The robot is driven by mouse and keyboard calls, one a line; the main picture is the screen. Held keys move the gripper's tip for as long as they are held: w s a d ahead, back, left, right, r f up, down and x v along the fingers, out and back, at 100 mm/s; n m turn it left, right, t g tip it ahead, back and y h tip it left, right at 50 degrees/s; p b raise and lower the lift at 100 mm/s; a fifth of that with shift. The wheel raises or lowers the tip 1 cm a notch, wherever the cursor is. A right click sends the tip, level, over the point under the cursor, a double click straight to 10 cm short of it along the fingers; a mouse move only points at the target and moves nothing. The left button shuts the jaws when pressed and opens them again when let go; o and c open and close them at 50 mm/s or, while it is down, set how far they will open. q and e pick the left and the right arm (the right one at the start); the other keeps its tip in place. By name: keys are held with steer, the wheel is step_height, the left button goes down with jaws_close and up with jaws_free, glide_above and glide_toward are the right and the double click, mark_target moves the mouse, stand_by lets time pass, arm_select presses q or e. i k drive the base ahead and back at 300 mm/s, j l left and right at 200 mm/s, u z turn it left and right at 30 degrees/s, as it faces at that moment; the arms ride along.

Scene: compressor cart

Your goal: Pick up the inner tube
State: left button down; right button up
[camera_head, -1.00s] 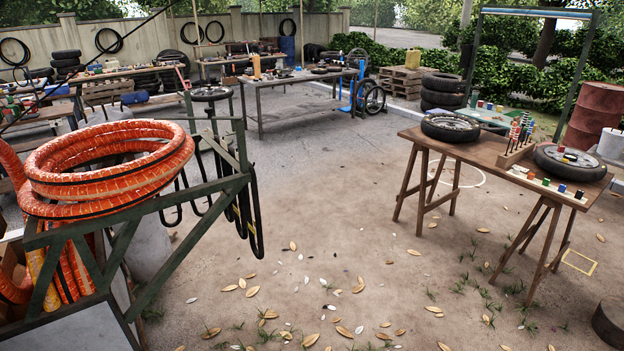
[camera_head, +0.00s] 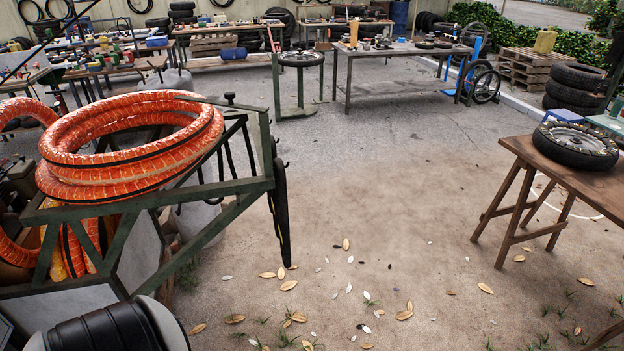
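Black inner tubes hang from the right end of the green-framed cart (camera_head: 228,190). The nearest one is a long, narrow black loop (camera_head: 281,215), seen nearly edge-on, hanging down over the ground. Other dark loops hang behind the frame and are partly hidden by its bars. Neither of my grippers is in view. A black and white link, apparently of my own arm, shows at the lower left edge, without its gripper.
Coiled orange hose (camera_head: 130,150) is piled on the cart. A wooden table (camera_head: 590,185) with a wheel (camera_head: 575,145) stands at the right. A wheel stand (camera_head: 300,85) and a grey workbench (camera_head: 400,55) stand behind. The leaf-strewn ground between is clear.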

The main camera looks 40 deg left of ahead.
mark_target(281, 190)
steer(key=i, duration=2.55)
steer(key=i+l+u, duration=0.1)
steer(key=i+u, duration=0.25)
steer(key=i, duration=0.15)
steer(key=i+l+u, duration=0.3)
steer(key=i, duration=0.2)
steer(key=i+l+u, duration=0.35)
steer(key=i+j+u, duration=0.1)
steer(key=u, duration=2.9)
